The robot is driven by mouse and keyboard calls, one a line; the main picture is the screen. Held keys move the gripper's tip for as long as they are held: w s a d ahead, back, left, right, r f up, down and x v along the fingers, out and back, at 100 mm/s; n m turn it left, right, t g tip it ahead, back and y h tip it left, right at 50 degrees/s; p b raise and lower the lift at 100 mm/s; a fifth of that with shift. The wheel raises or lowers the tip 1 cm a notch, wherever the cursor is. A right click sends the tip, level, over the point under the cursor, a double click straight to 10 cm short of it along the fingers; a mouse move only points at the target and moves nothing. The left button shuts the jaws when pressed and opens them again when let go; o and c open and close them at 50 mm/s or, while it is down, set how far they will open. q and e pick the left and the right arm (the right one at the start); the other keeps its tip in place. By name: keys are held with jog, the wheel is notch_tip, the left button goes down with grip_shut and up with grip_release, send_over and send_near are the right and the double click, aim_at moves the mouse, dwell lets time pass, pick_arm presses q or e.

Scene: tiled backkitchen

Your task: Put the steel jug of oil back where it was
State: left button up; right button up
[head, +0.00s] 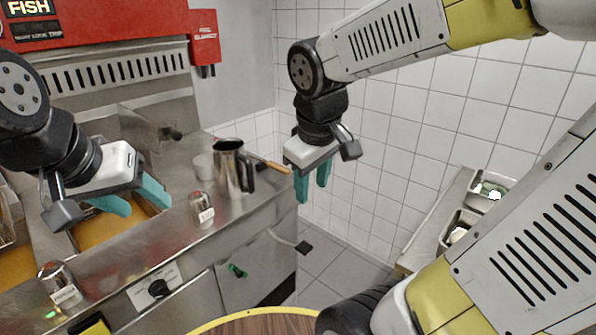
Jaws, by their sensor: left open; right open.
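The steel jug (233,168) stands upright on the steel counter at the right end of the fryer unit. Its dark handle faces right. Whether there is oil inside cannot be seen. My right gripper (313,187) is open and empty, fingers pointing down, to the right of the jug and apart from it, past the counter's right end. My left gripper (135,202) is open and empty over the fryer, to the left of the jug.
Fryer vats (104,220) with brown oil lie under my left gripper. A small metal canister (201,208), a pale cup (204,166) and a wooden-handled tool (273,166) are near the jug. Another canister (58,283) stands front left. Food trays (458,232) are at right.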

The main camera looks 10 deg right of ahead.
jog(key=s+r+m+t+y, duration=0.1)
jog(key=s+r+m, duration=0.1)
jog(key=s+a+r+m+t+y, duration=0.1)
jog(key=s+m, duration=0.1)
jog(key=m, duration=0.1)
jog(key=shift+a+r+m+t+y, duration=0.15)
jog(key=shift+r+m+t+y, duration=0.15)
jog(key=shift+r+t+y, duration=0.1)
dwell(0.8)
